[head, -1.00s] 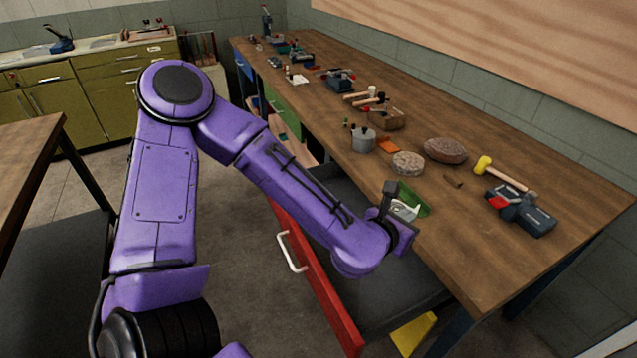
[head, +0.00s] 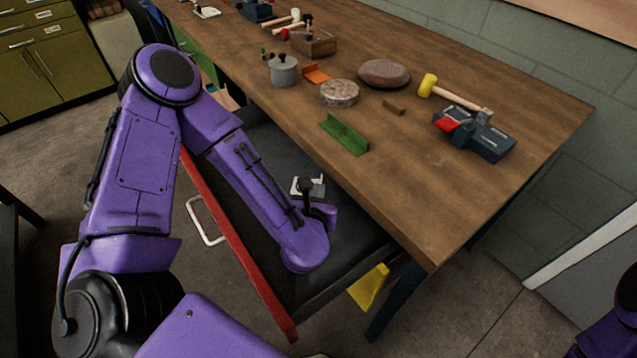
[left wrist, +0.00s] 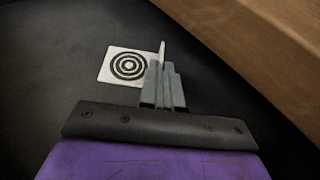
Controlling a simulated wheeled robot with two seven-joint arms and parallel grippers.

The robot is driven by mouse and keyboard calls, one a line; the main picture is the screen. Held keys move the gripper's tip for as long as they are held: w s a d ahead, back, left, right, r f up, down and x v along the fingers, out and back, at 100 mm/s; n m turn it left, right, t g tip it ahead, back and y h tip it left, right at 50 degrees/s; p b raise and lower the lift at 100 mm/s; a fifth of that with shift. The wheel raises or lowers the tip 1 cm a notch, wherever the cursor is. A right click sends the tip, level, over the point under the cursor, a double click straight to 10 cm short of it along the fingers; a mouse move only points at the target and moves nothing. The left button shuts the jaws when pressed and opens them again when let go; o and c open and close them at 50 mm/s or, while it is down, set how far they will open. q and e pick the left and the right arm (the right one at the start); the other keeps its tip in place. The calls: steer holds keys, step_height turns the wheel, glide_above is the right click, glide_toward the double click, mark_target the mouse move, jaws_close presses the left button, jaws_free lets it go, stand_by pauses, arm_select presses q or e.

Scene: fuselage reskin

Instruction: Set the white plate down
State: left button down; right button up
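The white plate (head: 312,186) is over the dark floor of the open red-fronted drawer (head: 345,215). In the left wrist view the plate (left wrist: 124,66) has a black ring target on its flat face and a thin upright flange. My left gripper (left wrist: 165,82) has its fingers close together at that flange and looks shut on it. In the head view the left gripper (head: 308,190) points away into the drawer. The plate looks flat, but I cannot tell whether it touches the drawer floor. My right gripper is out of view.
The wooden workbench (head: 440,190) overhangs the drawer's far side. The drawer floor around the plate is clear.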

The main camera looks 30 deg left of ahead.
arm_select(q)
steer(key=x, duration=0.6)
steer(key=shift+f, duration=0.25)
steer(key=w+f, duration=0.1)
steer(key=w+a+f, duration=0.1)
steer(key=w, duration=0.1)
steer(key=shift+a+f+p, duration=0.15)
steer(key=shift+f+p, duration=0.1)
steer(key=shift+p, duration=0.15)
steer(key=shift+f, duration=0.1)
steer(key=c, duration=1.3)
jaws_free()
steer(key=shift+c, duration=0.2)
steer(key=shift+s+r, duration=0.15)
steer(key=shift+r, duration=0.15)
steer(key=b+v, duration=0.1)
steer(key=v, duration=1)
steer(key=shift+s+r, duration=0.15)
steer(key=shift+s, duration=0.2)
